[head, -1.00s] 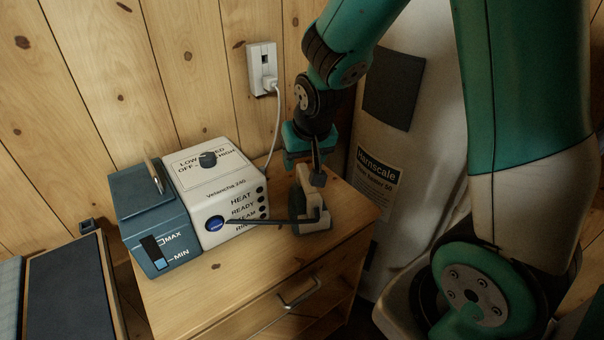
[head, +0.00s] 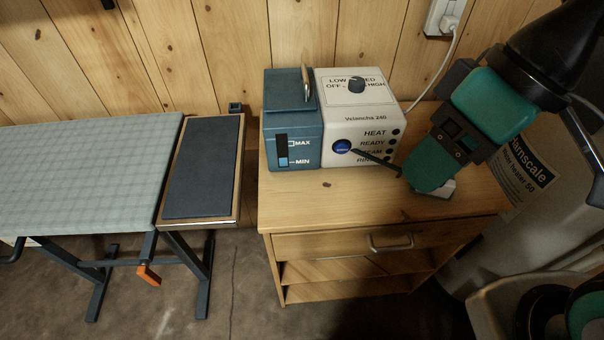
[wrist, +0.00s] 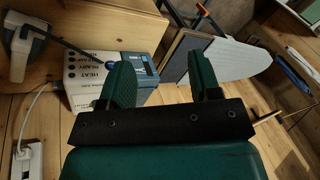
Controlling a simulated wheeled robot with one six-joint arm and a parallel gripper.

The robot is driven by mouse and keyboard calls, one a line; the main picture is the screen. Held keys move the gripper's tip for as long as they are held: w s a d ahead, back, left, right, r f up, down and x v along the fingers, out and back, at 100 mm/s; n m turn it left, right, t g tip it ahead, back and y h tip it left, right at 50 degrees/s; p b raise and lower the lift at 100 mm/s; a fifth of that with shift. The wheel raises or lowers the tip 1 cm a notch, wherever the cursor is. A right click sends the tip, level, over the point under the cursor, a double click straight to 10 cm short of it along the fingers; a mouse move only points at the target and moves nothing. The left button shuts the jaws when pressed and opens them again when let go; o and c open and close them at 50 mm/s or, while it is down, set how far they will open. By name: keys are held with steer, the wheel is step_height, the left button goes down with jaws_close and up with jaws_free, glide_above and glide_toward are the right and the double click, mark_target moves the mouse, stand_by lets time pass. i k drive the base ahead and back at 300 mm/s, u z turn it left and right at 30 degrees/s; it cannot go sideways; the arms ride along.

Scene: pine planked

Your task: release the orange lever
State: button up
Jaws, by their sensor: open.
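The orange lever (head: 149,275) hangs under the right end of the ironing board (head: 85,165), close to a dark leg in the head view. My gripper (head: 432,168) is above the right part of the wooden cabinet, well to the right of the lever and higher. In the wrist view my gripper (wrist: 162,82) shows two teal fingers apart with nothing between them. The ironing board (wrist: 235,60) lies beyond the fingers in that view.
A steam station (head: 350,115) stands on the wooden cabinet (head: 290,205), with a dark hose to an iron (wrist: 28,38). The iron is mostly hidden by my gripper in the head view. A dark pad (head: 203,165) extends from the board. Floor (head: 235,290) before the cabinet is clear.

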mark_target(142, 270)
steer(key=k, duration=0.5)
steer(key=u, duration=0.85)
steer(key=i, duration=0.35)
steer(key=u, duration=1.8)
steer(key=i, duration=0.75)
steer(key=z, duration=0.85)
